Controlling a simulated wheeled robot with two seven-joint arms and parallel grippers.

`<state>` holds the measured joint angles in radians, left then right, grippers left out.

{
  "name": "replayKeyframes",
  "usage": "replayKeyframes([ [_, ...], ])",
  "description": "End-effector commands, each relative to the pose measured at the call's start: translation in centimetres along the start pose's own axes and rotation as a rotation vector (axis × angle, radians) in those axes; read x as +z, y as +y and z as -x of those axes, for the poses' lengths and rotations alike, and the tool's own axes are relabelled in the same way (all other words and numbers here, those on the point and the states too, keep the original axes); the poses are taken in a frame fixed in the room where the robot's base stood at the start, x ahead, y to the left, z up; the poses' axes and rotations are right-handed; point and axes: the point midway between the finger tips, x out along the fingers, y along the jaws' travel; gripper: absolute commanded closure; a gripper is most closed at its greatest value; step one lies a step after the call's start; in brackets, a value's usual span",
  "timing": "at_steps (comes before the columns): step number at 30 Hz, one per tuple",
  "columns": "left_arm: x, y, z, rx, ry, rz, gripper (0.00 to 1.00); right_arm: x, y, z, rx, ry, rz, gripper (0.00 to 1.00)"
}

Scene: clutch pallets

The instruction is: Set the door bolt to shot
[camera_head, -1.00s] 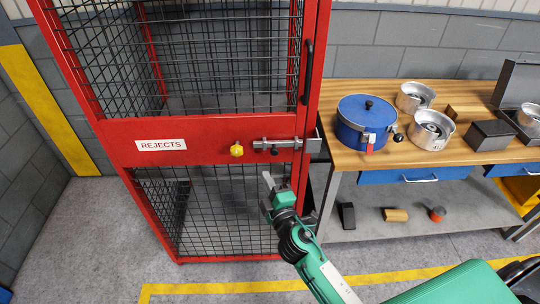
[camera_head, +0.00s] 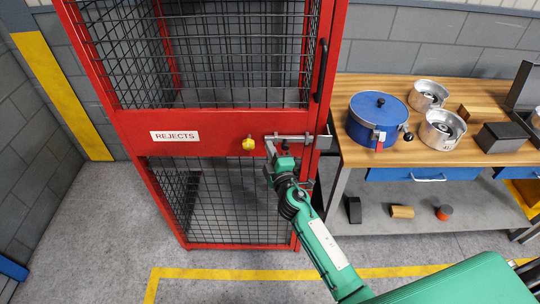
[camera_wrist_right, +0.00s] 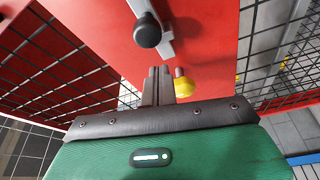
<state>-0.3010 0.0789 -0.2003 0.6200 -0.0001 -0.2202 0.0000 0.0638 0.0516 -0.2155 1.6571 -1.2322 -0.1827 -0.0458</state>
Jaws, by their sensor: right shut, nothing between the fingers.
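The door bolt (camera_head: 297,138) is a grey metal bar on the red middle band of the cage door (camera_head: 215,130). Its black knob (camera_head: 285,146) stands out from the bar, and it also shows large in the right wrist view (camera_wrist_right: 148,30). A grey keeper (camera_head: 323,142) sits at the bolt's right end; I cannot tell whether the bar is inside it. My right gripper (camera_head: 270,147) is shut and empty, just left of the knob. In the right wrist view its fingers (camera_wrist_right: 157,82) are together, below the knob and apart from it. My left gripper is out of view.
A yellow knob-like part (camera_head: 248,144) is on the door left of the bolt, close to my fingers in the wrist view. A black door handle (camera_head: 321,70) is above right. A wooden bench (camera_head: 365,88) with a blue pot (camera_head: 372,120) and metal parts stands to the right.

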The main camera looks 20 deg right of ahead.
Motion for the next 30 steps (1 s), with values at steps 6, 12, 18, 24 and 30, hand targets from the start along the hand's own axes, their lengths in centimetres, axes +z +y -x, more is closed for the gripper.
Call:
replayKeyframes([
  [6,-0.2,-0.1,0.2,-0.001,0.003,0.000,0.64,2.1,-0.1,0.8,-0.001,0.001,0.000,1.00],
  [12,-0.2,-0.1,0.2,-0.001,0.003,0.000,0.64,2.4,-0.1,0.9,-0.001,0.001,0.001,1.00],
  [18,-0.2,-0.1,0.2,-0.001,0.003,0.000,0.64,2.5,-0.1,1.0,-0.001,0.001,0.001,1.00],
  [24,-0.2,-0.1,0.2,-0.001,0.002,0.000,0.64,4.4,0.3,1.7,-0.003,0.000,0.002,1.00],
  [30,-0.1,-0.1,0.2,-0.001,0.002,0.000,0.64,6.7,1.1,2.5,-0.002,0.001,0.001,1.00],
])
